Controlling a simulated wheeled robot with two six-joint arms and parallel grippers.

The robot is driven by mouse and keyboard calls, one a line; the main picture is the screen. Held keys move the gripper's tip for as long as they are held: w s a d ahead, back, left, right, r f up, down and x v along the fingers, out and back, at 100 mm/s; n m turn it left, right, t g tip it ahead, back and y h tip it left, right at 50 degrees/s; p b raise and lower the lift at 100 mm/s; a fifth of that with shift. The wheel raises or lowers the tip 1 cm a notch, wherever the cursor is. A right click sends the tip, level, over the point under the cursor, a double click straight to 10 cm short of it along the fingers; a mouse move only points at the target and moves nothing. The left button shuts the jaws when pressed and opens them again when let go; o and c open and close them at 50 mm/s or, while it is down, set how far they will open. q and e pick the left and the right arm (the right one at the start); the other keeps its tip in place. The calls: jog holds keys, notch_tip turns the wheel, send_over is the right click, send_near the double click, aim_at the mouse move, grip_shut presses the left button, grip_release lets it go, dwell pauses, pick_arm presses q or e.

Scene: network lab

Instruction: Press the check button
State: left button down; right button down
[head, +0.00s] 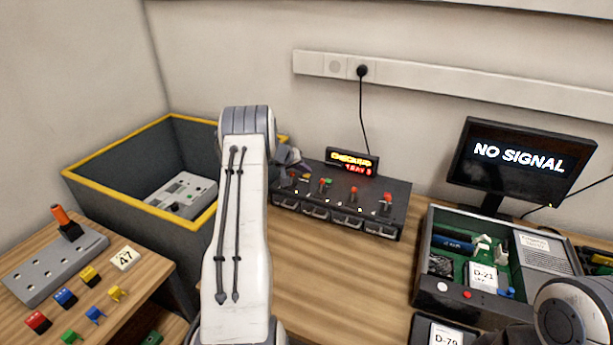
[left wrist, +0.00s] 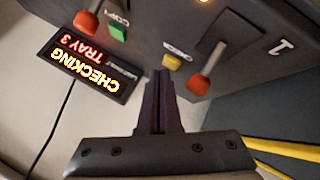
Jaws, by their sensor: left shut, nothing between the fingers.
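The dark console (head: 335,209) stands on the table against the wall, with red levers, a green button (left wrist: 118,33) and a yellow button (left wrist: 172,62) on top. The label by the yellow button is upside down in the left wrist view and hard to read. The console's display (head: 352,162) reads "CHECKING TRAY 3". My left gripper (left wrist: 160,74) is shut and empty, its fingertips right beside the yellow button; I cannot tell whether they touch it. A red lever (left wrist: 198,85) is close by. My right gripper is out of view.
A grey bin with a yellow rim (head: 115,146) holds a grey device (head: 182,194). A monitor (head: 522,162) reads "NO SIGNAL" behind an open case (head: 440,303). A grey board (head: 45,270) and coloured parts lie at left. Table in front of the console is clear.

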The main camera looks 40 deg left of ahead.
aim_at(305, 178)
pick_arm(q)
jog(key=shift+r, duration=0.35)
jog(key=shift+r+p, duration=1)
jog(key=shift+r, duration=1.55)
